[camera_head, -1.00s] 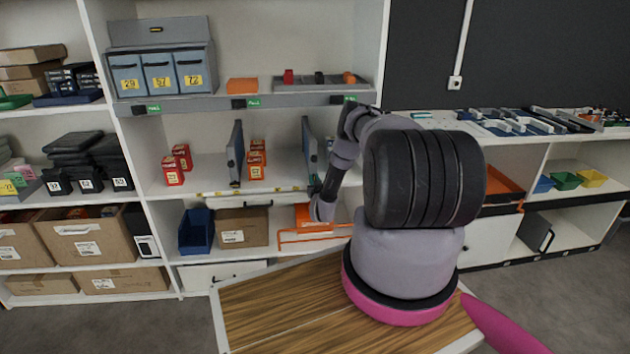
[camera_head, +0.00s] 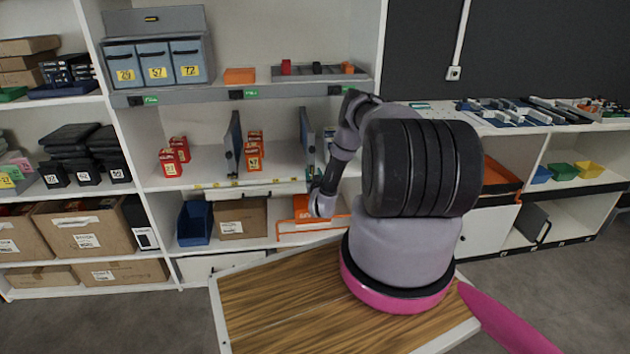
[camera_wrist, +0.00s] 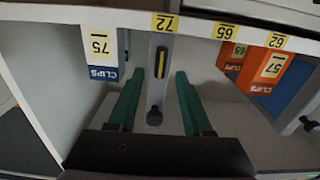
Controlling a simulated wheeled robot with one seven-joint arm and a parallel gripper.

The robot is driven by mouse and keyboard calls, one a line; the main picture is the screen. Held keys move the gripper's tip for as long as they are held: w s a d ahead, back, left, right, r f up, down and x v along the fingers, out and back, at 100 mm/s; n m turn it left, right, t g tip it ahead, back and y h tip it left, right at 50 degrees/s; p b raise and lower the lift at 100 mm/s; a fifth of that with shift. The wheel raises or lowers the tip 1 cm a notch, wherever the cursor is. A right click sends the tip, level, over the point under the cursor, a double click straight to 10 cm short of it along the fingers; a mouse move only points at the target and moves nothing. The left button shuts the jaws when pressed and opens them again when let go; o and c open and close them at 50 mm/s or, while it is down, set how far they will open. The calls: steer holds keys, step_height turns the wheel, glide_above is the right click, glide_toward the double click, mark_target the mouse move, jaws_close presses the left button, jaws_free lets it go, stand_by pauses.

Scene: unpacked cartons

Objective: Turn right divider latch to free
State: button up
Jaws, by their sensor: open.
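The right divider (camera_head: 305,135) is an upright grey-blue panel on the middle shelf, partly behind my arm. In the wrist view its narrow front end (camera_wrist: 158,95) faces me. It carries a dark slot with a yellow strip (camera_wrist: 161,62) and a dark round knob (camera_wrist: 154,117) below; I cannot tell which part is the latch or how it is set. My gripper (camera_wrist: 159,74) is open, with one green finger on either side of the divider's front end and a gap on both sides. In the head view my gripper (camera_head: 313,178) is small at the shelf's front edge.
The left divider (camera_head: 233,142) stands further left, with red-orange boxes (camera_head: 254,152) between the dividers. A white-and-blue clips box (camera_wrist: 103,58) is close beside my gripper. An orange bin (camera_head: 306,208) is on the shelf below. A wooden tabletop (camera_head: 270,305) lies in front.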

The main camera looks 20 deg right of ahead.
steer(key=v, duration=0.8)
steer(key=shift+r, duration=0.1)
steer(key=w+r+g+y, duration=0.1)
steer(key=w+r, duration=0.4)
steer(key=r, duration=0.5)
steer(key=w+r+g+y, duration=0.1)
steer(key=w+r, duration=0.3)
steer(key=r, duration=0.6)
steer(key=s+a+r+g+y, duration=0.1)
steer(key=s+a+r, duration=0.15)
steer(key=r, duration=0.85)
steer(key=s+a+r+g+y, duration=0.15)
steer(key=a+r, duration=0.25)
steer(key=r, duration=0.7)
steer(key=s+a+r+g, duration=0.25)
steer(key=s+r, duration=0.45)
steer(key=s, duration=0.4)
steer(key=s+a+r+g, duration=0.1)
steer(key=s+a+r, duration=0.3)
steer(key=s+r, duration=0.45)
steer(key=s+a+g+y, duration=0.1)
steer(key=s+a, duration=0.2)
steer(key=s, duration=0.9)
steer(key=s+a+m+g+y, duration=0.1)
steer(key=s+a, duration=0.1)
steer(key=s, duration=1)
steer(key=shift+s+a+r+y, duration=0.2)
steer(key=shift+s+a+y, duration=0.1)
steer(key=shift+a+y, duration=0.1)
